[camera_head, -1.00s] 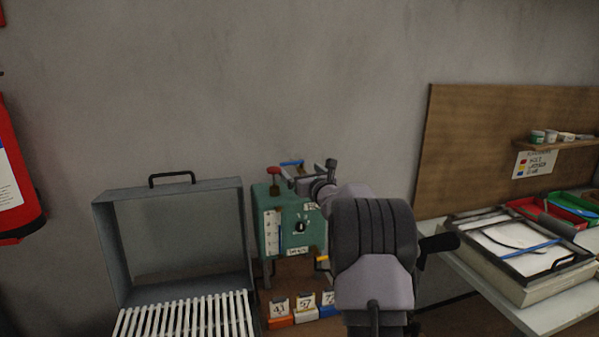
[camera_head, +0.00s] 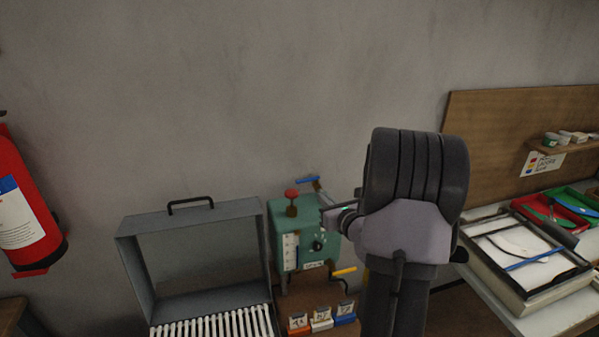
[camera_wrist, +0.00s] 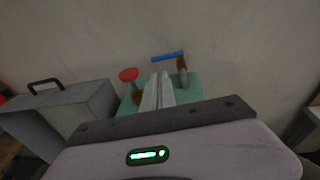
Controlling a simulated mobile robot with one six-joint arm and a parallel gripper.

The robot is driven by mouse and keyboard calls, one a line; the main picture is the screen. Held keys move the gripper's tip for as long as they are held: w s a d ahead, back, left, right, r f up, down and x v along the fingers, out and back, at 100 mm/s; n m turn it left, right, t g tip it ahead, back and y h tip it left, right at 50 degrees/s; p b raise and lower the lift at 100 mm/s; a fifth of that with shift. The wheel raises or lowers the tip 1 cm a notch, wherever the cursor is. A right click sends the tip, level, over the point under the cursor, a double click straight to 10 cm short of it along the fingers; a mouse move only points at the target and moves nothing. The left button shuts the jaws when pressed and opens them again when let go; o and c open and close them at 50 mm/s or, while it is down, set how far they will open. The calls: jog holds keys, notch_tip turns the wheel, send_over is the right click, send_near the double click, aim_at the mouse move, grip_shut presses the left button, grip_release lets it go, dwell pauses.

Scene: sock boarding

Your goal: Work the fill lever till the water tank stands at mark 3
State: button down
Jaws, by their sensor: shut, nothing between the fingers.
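The teal tank unit (camera_head: 284,212) stands near the wall, with a white level scale (camera_head: 290,252) on its front. The scale's marks and water level are too small to read. A blue-handled lever (camera_head: 307,180) rises at the top back, and a yellow handle (camera_head: 344,271) sticks out low on the right. I cannot tell by label which is the fill lever. My gripper (camera_head: 328,212) is at the unit's upper right, partly hidden by my arm. In the wrist view its fingers (camera_wrist: 158,88) are shut and empty over the unit's top, apart from the blue lever (camera_wrist: 168,56).
A red knob (camera_head: 291,194) stands on the unit's top. A grey open box with white slats (camera_head: 190,250) is to the left. Small numbered blocks (camera_head: 321,318) lie in front. A bench with a framed tray (camera_head: 530,262) is at right; a fire extinguisher (camera_head: 28,210) hangs left.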

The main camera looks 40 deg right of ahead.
aim_at(303, 180)
jog(key=x, duration=1.2)
jog(key=shift+d+f, duration=0.1)
jog(key=shift+f, duration=0.1)
jog(key=shift+w, duration=0.2)
jog(key=shift+w+d+b, duration=0.15)
jog(key=shift+w+b, duration=0.3)
jog(key=shift+b, duration=0.05)
jog(key=shift+r, duration=0.1)
